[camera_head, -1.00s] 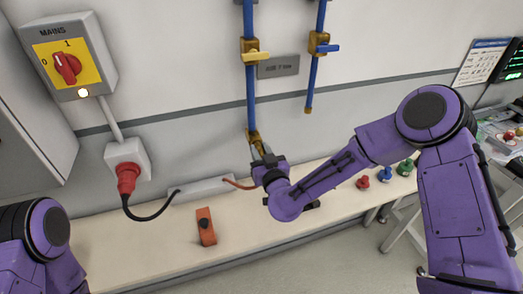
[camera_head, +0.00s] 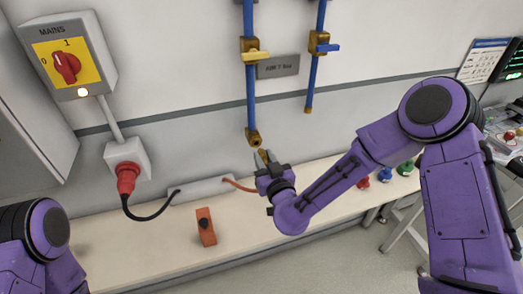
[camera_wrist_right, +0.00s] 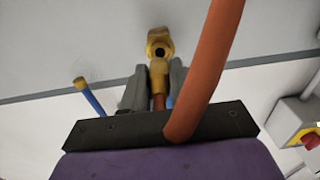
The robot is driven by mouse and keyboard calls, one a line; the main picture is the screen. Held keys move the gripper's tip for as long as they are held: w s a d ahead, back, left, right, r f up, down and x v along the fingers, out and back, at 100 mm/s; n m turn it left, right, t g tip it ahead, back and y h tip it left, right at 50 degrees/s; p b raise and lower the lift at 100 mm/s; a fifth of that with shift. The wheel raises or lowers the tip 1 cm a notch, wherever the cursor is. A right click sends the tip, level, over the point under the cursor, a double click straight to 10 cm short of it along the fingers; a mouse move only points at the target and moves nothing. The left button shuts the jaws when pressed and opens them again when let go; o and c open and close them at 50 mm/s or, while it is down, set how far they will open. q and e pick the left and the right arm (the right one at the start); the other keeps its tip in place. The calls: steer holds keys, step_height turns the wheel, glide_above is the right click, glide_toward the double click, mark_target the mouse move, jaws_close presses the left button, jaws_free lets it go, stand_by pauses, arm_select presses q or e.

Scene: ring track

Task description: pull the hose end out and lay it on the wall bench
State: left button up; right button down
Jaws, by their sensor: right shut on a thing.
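My right gripper (camera_head: 263,160) is shut on the brass hose end (camera_wrist_right: 158,72), with a finger on either side of it in the right wrist view. The orange-red hose (camera_wrist_right: 208,70) curves away past the gripper's palm. The brass socket (camera_head: 254,137) at the foot of the left blue pipe is just above the hose end. In the wrist view its round opening (camera_wrist_right: 158,50) faces the hose end, with little or no gap visible. The wall bench (camera_head: 150,238) runs along the wall below. My left arm shows at lower left; its gripper is out of view.
A grey block (camera_head: 202,190) and an orange device (camera_head: 206,226) stand on the bench. A red plug (camera_head: 127,177) with a black cable hangs at the left. Red, blue and green knobs (camera_head: 385,174) sit at the right. The bench's left front is bare.

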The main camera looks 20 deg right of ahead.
steer(key=shift+s, duration=1.25)
steer(key=s+d+f+b, duration=0.3)
steer(key=s+f+b, duration=0.3)
steer(key=f, duration=0.3)
steer(key=shift+s+d+f+h, duration=0.15)
steer(key=shift+s+h, duration=0.05)
steer(key=shift+h, duration=0.1)
